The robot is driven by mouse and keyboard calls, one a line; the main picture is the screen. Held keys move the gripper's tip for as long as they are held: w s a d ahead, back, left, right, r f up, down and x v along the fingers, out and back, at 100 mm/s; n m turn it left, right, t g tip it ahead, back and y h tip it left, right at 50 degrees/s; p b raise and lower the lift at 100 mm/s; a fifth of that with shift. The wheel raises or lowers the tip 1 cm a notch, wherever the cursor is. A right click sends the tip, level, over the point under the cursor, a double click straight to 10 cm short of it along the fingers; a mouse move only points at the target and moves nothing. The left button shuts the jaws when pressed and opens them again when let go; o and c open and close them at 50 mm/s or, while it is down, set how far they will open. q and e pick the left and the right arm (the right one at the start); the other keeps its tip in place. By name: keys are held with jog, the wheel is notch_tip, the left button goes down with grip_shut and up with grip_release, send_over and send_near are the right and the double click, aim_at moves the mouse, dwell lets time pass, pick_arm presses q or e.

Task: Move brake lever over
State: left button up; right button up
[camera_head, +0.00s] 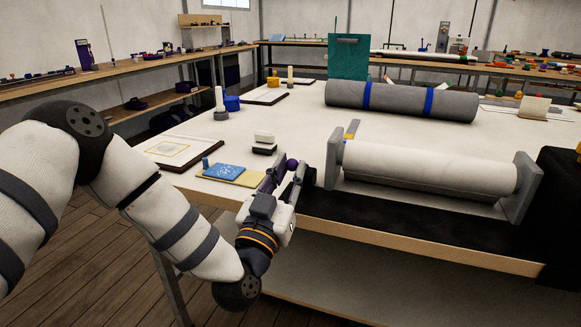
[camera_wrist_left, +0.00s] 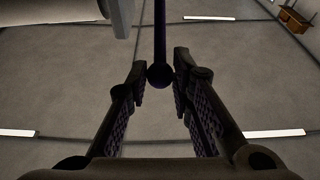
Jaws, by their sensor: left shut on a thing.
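The brake lever is a thin dark purple rod (camera_wrist_left: 160,30) with a round knob (camera_wrist_left: 160,76) at its end in the left wrist view. In the head view the purple knob (camera_head: 292,164) shows at the left end of the roller stand (camera_head: 333,160), over the table's front edge. My left gripper (camera_head: 288,168) is shut on the knob; in the left wrist view its fingertips (camera_wrist_left: 159,78) lie on either side of it. The rod is mostly hidden in the head view. My right gripper is not in view.
The white roll (camera_head: 430,166) lies between grey end plates just right of my left gripper. A blue and yellow pad (camera_head: 235,174) and a small white-topped block (camera_head: 264,140) lie to its left. A grey roll with blue bands (camera_head: 400,100) lies behind on the white table.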

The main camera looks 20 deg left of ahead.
pick_arm(q)
jog(key=shift+w+r, duration=0.25)
jog(key=shift+r, duration=0.55)
jog(key=shift+w, duration=0.1)
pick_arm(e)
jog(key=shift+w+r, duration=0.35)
pick_arm(q)
jog(key=shift+f, duration=0.1)
jog(key=shift+w+r+p, duration=0.35)
jog(key=shift+r, duration=0.25)
jog(key=shift+w+r, duration=0.6)
jog(key=shift+w, duration=0.15)
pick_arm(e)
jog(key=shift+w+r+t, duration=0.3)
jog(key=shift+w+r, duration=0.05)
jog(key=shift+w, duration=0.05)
